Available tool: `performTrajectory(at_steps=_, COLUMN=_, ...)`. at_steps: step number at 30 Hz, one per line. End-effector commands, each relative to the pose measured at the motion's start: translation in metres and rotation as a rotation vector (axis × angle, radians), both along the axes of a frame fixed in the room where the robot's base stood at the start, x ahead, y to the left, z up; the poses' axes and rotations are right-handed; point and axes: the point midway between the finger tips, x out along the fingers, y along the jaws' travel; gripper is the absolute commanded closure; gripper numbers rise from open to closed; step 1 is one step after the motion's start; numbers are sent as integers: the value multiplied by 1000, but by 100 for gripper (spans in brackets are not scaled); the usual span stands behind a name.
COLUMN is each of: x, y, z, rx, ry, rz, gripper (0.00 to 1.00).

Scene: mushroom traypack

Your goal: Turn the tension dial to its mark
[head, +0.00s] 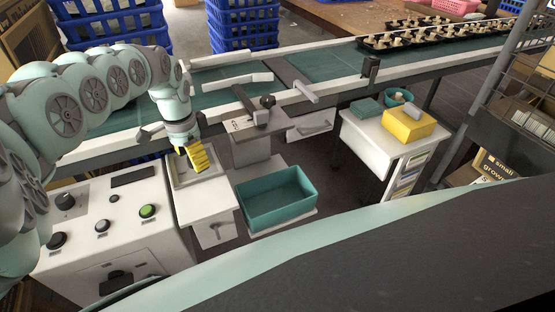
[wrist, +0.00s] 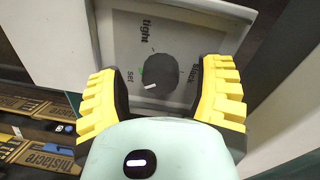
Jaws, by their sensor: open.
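The tension dial (wrist: 160,72) is a dark round knob on a pale panel (wrist: 192,25) in the wrist view. Its white pointer line faces the lower left of the knob. The panel reads "tight" above it, "set" to its left and "slack" to its right; a small green trace shows near the "set" side. My gripper (wrist: 162,82) is open, its yellow ribbed fingers on either side of the dial in the picture. I cannot tell whether they touch it. In the head view my gripper (head: 192,158) points down over the white cabinet (head: 206,203), hiding the dial.
A console (head: 100,225) with knobs and a green button stands at the left. A teal bin (head: 275,200) sits right of the cabinet. The conveyor (head: 215,90) runs behind, carrying mushroom trays (head: 440,32). A white side table (head: 378,145) holds a yellow box (head: 408,124).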

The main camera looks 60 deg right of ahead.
Motion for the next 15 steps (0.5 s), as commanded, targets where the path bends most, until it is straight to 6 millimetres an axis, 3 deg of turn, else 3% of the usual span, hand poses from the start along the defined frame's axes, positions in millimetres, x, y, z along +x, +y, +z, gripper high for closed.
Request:
performTrajectory(at_steps=5, x=5, y=1, z=24, rx=-3, ry=-5, rz=3, gripper=33)
performTrajectory(at_steps=15, x=9, y=-1, z=93, rx=-5, ry=-7, rz=4, gripper=33)
